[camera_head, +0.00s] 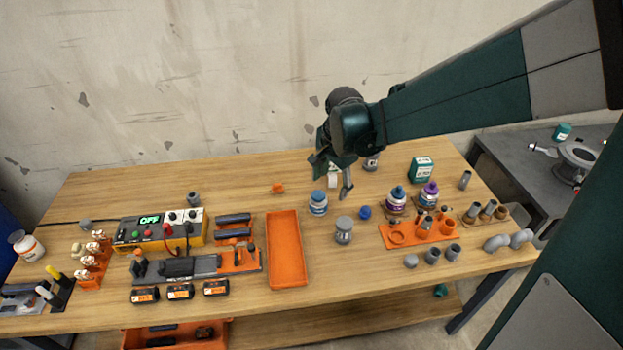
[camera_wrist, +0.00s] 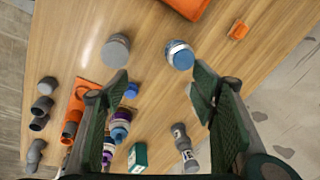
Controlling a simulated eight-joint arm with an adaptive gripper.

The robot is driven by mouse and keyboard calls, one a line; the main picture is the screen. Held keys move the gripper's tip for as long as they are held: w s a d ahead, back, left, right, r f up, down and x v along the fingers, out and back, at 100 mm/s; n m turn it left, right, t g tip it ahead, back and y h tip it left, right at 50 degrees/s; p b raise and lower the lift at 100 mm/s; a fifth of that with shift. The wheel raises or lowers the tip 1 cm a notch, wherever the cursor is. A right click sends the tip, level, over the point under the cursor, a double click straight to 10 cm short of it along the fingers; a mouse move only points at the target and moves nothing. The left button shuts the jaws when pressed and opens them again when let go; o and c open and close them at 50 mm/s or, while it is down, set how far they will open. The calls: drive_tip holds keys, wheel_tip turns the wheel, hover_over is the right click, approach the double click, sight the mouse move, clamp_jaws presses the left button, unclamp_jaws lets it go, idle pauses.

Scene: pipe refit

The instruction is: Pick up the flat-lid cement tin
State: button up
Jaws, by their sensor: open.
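My gripper (camera_head: 333,182) is open and empty, pointing down above the table behind the front tins. In the wrist view its fingers (camera_wrist: 160,88) are spread wide. A blue-and-white tin with a blue lid (camera_head: 318,203) stands upright just in front of my gripper; in the wrist view it (camera_wrist: 179,54) lies beyond the right finger's tip. A grey-lidded tin (camera_head: 344,230) stands further forward; in the wrist view it (camera_wrist: 116,50) is beyond the left finger's tip. The label detail is too small to tell which is the flat-lid cement tin. My gripper touches neither.
An orange tray (camera_head: 287,250) lies left of the tins. A small blue cap (camera_head: 364,212) is on their right, before an orange holder (camera_head: 398,240) and two tins with tall caps (camera_head: 396,198) (camera_head: 428,192). A green box (camera_head: 422,169) stands behind.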

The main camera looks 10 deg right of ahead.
sight(318, 194)
drive_tip(key=w+f+m+p, duration=0.1)
drive_tip(key=w+f, duration=0.1)
drive_tip(key=f, duration=0.1)
drive_tip(key=w+a+f+m+g+p, duration=0.1)
drive_tip(key=w+f+m, duration=0.1)
drive_tip(key=w, duration=0.1)
drive_tip(key=w+a+f+m+g+p, duration=0.1)
drive_tip(key=w+f, duration=0.1)
drive_tip(key=f, duration=0.1)
drive_tip(key=shift+w+a+f+m+p, duration=0.2)
drive_tip(key=shift+a+f+m+p, duration=0.05)
drive_tip(key=shift+f+m+p, duration=0.1)
drive_tip(key=shift+w+a+f, duration=0.1)
drive_tip(key=shift+w+f, duration=0.1)
drive_tip(key=shift+f, duration=0.4)
drive_tip(key=shift+f, duration=0.1)
drive_tip(key=shift+f, duration=1.2)
drive_tip(key=shift+f+b, duration=0.5)
drive_tip(key=shift+f, duration=2.1)
